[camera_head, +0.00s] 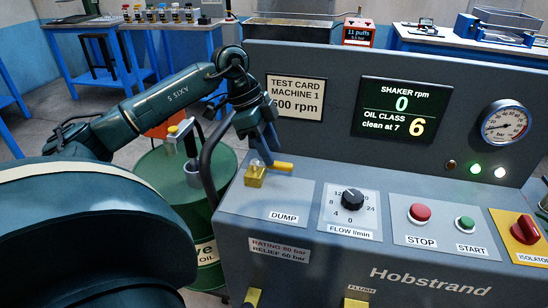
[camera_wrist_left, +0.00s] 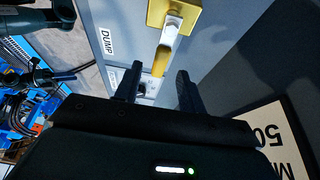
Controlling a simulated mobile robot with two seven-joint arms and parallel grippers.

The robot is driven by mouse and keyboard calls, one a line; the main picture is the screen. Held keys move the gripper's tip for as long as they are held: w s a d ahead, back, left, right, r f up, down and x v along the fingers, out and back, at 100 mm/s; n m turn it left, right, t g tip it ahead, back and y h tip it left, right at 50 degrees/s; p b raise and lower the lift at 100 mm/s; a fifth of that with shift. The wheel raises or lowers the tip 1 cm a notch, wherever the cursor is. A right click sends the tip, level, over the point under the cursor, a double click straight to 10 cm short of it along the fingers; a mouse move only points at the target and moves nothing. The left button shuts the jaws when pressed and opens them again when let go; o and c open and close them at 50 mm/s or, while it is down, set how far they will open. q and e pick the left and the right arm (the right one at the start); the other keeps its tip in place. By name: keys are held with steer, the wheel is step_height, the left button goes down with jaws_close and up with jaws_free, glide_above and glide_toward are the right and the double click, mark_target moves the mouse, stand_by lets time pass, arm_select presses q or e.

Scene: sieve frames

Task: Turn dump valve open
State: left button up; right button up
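The dump valve has a yellow base (camera_head: 255,178) on the machine's sloping panel, above the DUMP label (camera_head: 284,216). Its yellow handle (camera_head: 284,166) points right along the panel. In the left wrist view the handle (camera_wrist_left: 161,60) runs from the base toward my gripper. My left gripper (camera_head: 267,153) hangs just above and behind the valve. Its two fingers in the wrist view (camera_wrist_left: 160,76) are apart, with the handle's end showing between them and a gap on each side. Whether the handle lies at fingertip depth is unclear. My right gripper is not in view.
The flow knob (camera_head: 352,197), red stop button (camera_head: 420,212), green start button (camera_head: 465,224) and red isolator (camera_head: 526,228) sit to the right. An upright back panel with a test card (camera_head: 295,97) rises behind the valve. A green oil drum (camera_head: 168,185) stands at left.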

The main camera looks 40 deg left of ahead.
mark_target(272, 167)
arm_select(q)
steer(key=shift+x, duration=1.35)
steer(key=shift+c, duration=0.2)
jaws_close()
